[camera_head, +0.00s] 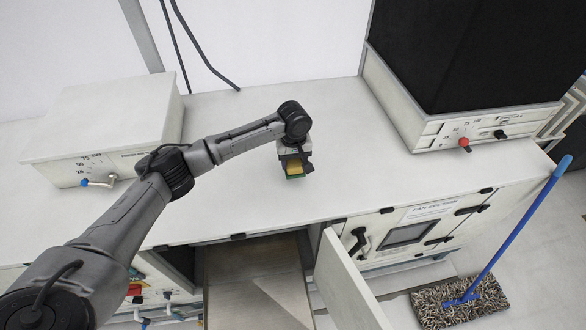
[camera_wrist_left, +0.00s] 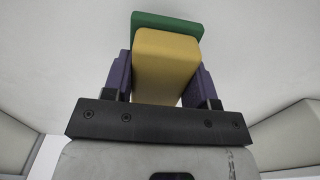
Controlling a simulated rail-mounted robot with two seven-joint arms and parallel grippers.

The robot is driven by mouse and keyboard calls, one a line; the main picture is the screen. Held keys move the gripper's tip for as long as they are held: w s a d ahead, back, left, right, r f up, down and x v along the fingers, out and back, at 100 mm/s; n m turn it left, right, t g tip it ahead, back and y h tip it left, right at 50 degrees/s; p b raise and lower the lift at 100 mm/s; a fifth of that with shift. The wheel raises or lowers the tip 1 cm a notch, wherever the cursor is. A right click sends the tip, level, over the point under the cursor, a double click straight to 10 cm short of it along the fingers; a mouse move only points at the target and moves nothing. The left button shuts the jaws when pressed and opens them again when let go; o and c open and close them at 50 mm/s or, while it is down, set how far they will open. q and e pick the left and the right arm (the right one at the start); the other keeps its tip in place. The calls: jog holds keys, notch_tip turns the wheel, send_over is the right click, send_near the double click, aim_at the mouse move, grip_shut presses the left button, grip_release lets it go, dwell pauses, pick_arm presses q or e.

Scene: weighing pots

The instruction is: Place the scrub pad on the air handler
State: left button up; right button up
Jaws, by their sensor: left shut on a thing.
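The scrub pad (camera_head: 294,170) has a yellow sponge body and a green scouring layer. My left gripper (camera_head: 295,167) is shut on it, over the middle of the white air handler top (camera_head: 345,170). In the left wrist view the scrub pad (camera_wrist_left: 165,65) sits between the two purple fingers of my left gripper (camera_wrist_left: 160,80), with its green side farthest from the wrist. I cannot tell whether the pad touches the white surface or is a little above it. My right gripper is not in view.
A white box with a blue-handled knob (camera_head: 110,125) stands at the left. A black-topped unit with a red knob (camera_head: 465,80) stands at the right. A cabinet door (camera_head: 345,285) hangs open at the front. A blue-handled mop (camera_head: 465,298) leans at the right. The top around my gripper is clear.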

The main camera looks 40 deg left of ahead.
pick_arm(q)
jog(key=shift+w+a+f, duration=0.1)
jog(key=shift+a+f, duration=0.05)
jog(key=shift+a, duration=0.05)
jog(key=shift+f, duration=1.95)
jog(key=shift+f, duration=0.1)
jog(key=o, duration=1)
jog(key=shift+c, duration=0.2)
notch_tip(320, 180, up, 12)
jog(key=shift+r+p, duration=0.1)
jog(key=shift+p, duration=0.25)
